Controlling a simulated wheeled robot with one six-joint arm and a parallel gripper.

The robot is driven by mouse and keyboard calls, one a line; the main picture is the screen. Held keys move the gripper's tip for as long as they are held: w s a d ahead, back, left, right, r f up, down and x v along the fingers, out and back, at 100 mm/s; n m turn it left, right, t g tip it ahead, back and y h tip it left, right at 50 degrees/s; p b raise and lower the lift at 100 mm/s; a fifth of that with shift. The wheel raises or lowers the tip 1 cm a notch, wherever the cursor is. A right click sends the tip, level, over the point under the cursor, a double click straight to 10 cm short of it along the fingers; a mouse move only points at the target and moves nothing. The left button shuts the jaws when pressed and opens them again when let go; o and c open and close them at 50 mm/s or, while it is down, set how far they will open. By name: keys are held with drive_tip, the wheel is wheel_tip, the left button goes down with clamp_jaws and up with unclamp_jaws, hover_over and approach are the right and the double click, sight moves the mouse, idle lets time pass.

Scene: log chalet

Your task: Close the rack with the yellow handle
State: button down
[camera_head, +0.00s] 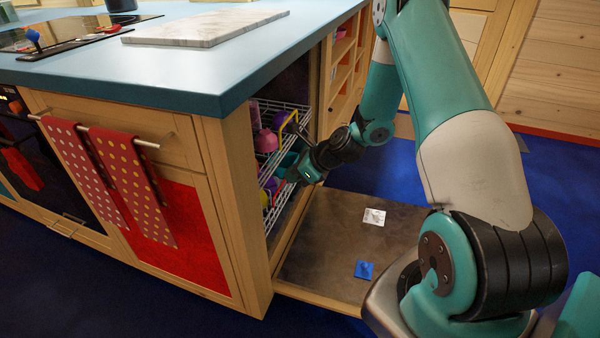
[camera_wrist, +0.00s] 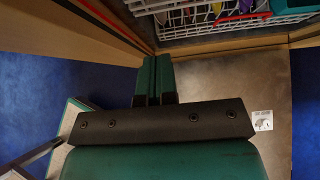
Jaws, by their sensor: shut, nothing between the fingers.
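A dishwasher stands open in the counter's end, with an upper white wire rack (camera_head: 292,106) and a lower rack (camera_head: 280,203) inside. A curved yellow strip, likely the yellow handle (camera_head: 286,121), shows at the upper rack's front in the head view. My gripper (camera_head: 303,172) is at the opening, below that strip and in front of the racks; its tips are hard to make out there. In the wrist view my gripper (camera_wrist: 164,62) has its fingers together and empty, just short of a white rack (camera_wrist: 200,28) with a red bar (camera_wrist: 241,17). I cannot see it touching either rack.
The dishwasher door (camera_head: 330,245) lies open and low, with a white tag (camera_head: 374,216) and a blue piece (camera_head: 364,269) on it. Purple and pink dishes (camera_head: 265,140) fill the upper rack. The counter edge (camera_head: 225,104) overhangs at left. Blue floor surrounds the door.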

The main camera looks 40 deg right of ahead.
sight(262, 180)
drive_tip(key=w+a+f, duration=0.1)
drive_tip(key=w+a+f+b, duration=0.1)
drive_tip(key=w, duration=0.1)
drive_tip(key=w+a+f, duration=0.1)
drive_tip(key=shift+w, duration=0.3)
drive_tip(key=shift+w+a, duration=0.25)
drive_tip(key=shift+w, duration=0.05)
drive_tip(key=shift+w+a+r, duration=0.15)
drive_tip(key=shift+w+a, duration=0.05)
drive_tip(key=shift+w, duration=0.15)
